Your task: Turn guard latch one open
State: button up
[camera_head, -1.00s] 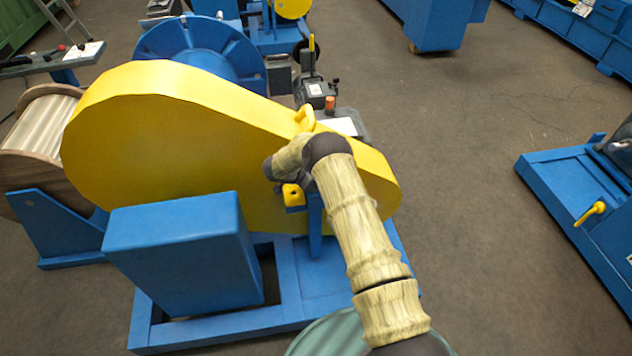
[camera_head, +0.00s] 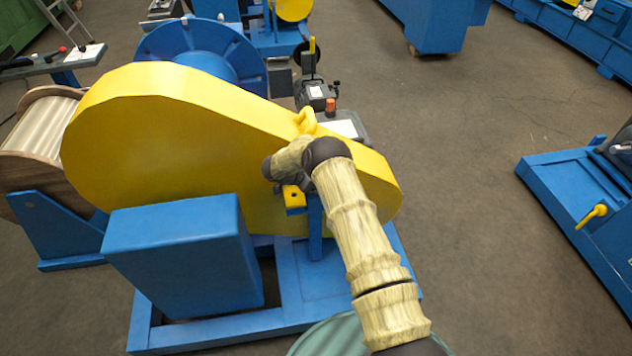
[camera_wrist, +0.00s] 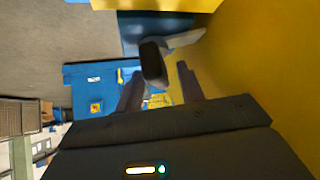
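The yellow chain guard (camera_head: 160,150) fills the left middle of the head view. My arm reaches over to its near face, and my gripper is mostly hidden behind my wrist there. A small yellow block with a dark hole (camera_head: 294,199) sits on a blue post beside my wrist. In the wrist view my gripper (camera_wrist: 160,76) has two dark fingers standing apart. A dark rounded knob (camera_wrist: 153,64) with a grey lever (camera_wrist: 184,40) shows between and beyond them, probably the guard latch. I cannot tell whether a finger touches it. The guard's yellow face (camera_wrist: 250,70) is close on the right.
A blue box housing (camera_head: 185,260) stands in front of the guard on a blue base frame (camera_head: 330,280). A yellow loop handle (camera_head: 306,119) is on the guard's top edge. A wooden cable reel (camera_head: 35,150) is at left. Open floor (camera_head: 470,200) lies to the right.

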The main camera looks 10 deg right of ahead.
jog(key=v, duration=1.7)
jog(key=shift+r, duration=0.15)
jog(key=shift+a, duration=0.1)
